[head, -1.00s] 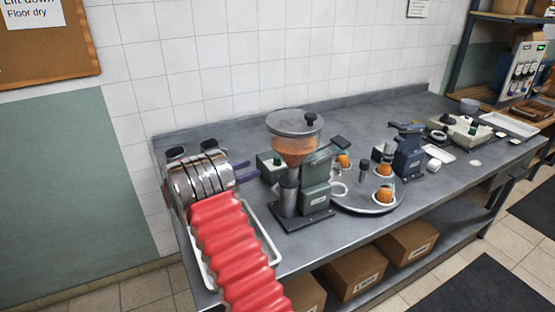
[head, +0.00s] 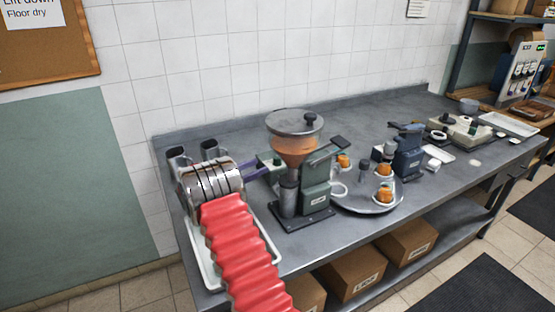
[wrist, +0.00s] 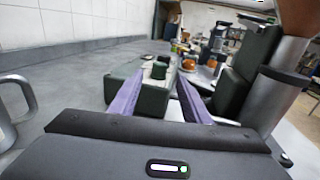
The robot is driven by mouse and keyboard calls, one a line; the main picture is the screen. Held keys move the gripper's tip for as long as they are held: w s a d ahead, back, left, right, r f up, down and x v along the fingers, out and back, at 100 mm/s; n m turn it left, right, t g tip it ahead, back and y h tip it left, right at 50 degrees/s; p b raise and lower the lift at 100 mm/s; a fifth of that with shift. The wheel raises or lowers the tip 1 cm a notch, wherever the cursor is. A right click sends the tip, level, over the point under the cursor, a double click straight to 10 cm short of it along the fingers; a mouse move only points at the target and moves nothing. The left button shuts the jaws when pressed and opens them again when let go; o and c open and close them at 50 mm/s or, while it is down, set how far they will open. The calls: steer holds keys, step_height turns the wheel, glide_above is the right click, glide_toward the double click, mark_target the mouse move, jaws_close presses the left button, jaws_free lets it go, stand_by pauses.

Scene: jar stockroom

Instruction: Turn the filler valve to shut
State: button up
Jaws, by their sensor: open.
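The filler has an orange-filled hopper (head: 293,148) under a grey lid, a metal column and a green body (head: 316,187). A small green box (head: 265,159) with a dark knob (head: 276,161) stands to its left. A dark paddle-shaped handle (head: 340,141) sticks out at the upper right of the filler. I cannot tell for sure which part is the valve. My gripper (head: 267,166) is open, with purple fingers beside the green box. In the wrist view, the box's knob (wrist: 159,70) shows between and beyond the fingertips (wrist: 161,80). The filler's column (wrist: 283,85) is close on the right.
A round turntable (head: 365,207) with orange-filled jars (head: 384,194) is right of the filler. A blue-grey machine (head: 408,160) stands beyond. Two grey mugs (head: 177,156) are behind my wrist; one (wrist: 14,105) shows in the wrist view. A white tray (head: 207,268) lies under my arm. The back counter is clear.

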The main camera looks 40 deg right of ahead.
mark_target(274, 160)
steer(key=d, duration=0.6)
steer(key=s+d, duration=0.1)
steer(key=d, duration=0.3)
steer(key=shift+s, duration=0.1)
steer(key=shift+c, duration=0.3)
steer(key=c, duration=0.9)
steer(key=shift+d, duration=0.25)
steer(key=shift+c, duration=0.4)
steer(key=shift+a, duration=0.1)
